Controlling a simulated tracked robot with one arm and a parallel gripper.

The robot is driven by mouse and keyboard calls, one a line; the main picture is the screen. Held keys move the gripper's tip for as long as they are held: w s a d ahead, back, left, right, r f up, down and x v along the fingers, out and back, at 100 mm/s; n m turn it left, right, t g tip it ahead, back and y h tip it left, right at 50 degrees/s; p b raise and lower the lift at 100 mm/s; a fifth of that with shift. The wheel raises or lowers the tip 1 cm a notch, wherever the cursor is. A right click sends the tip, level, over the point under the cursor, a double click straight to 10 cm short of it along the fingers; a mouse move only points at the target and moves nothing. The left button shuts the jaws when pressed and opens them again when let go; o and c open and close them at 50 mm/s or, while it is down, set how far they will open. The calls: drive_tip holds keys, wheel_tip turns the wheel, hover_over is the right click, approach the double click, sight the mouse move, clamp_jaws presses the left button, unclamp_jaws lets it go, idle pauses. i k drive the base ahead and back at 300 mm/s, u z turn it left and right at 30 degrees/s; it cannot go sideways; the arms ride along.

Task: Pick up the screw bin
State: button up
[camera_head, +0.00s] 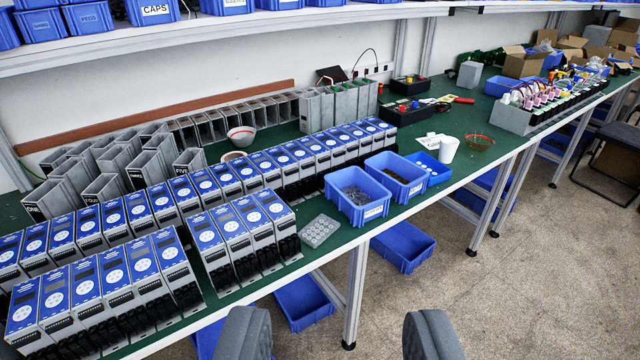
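A blue open bin (341,207) holding small dark metal pieces that look like screws stands at the front edge of the green bench. It has a white label on its front whose text I cannot read. A second blue bin (414,191) with brownish small parts stands close behind it to the right. Which one is labelled for screws I cannot tell. My gripper (338,322) shows as two dark grey fingers at the bottom of the picture. They are wide apart with nothing between them. The bins are beyond and above the fingers in the picture, not touched.
Rows of blue-and-grey starter units (230,245) fill the bench left of the bins.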

sight(355, 192)
drive_tip(key=u, duration=0.4)
drive_tip(key=i, duration=1.2)
drive_tip(key=z, duration=0.4)
drive_tip(key=i, duration=0.7)
drive_tip(key=z, duration=0.65)
